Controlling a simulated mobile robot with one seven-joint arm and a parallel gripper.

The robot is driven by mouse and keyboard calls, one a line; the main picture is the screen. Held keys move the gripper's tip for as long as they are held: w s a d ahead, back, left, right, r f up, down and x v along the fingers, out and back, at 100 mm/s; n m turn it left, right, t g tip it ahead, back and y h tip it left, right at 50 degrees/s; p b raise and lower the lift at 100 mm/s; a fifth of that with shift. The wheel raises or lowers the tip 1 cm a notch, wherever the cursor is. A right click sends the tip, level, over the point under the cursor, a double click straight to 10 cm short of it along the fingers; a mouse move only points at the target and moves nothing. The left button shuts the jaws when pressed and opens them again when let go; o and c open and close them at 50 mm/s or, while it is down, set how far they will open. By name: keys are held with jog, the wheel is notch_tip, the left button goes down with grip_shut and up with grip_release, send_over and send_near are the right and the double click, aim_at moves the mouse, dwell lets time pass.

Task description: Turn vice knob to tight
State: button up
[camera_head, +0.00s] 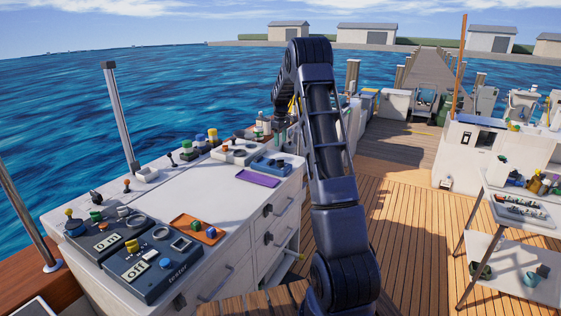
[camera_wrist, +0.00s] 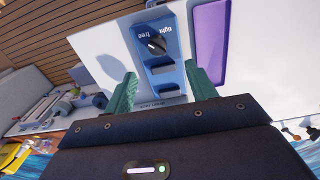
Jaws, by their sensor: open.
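The blue vice unit (camera_wrist: 170,20) lies on the white worktop in the wrist view, with words reading "tight" and "free" upside down on its face. Its dark round knob (camera_wrist: 157,45) sits just below these words; I cannot tell clearly which word it points to. My gripper (camera_wrist: 160,80) is open, its two green fingers apart on either side of the unit's near part, with nothing held between them. The knob lies ahead of the fingertips, apart from them. The head view shows the blue unit (camera_head: 270,166) beside a purple mat, near my arm; my gripper is mostly hidden there.
The purple mat (camera_wrist: 211,40) lies beside the unit. The white cabinet top (camera_head: 147,200) also carries dark control boxes (camera_head: 150,262), an orange tray (camera_head: 198,229) and several small knobs and levers. A side table (camera_head: 525,212) stands on the wooden deck at right.

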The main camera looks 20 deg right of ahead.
aim_at(280, 162)
jog(key=f, duration=0.8)
jog(key=w+f, duration=0.1)
jog(key=f, duration=0.3)
jog(key=shift+d, duration=0.15)
jog(key=c, duration=1)
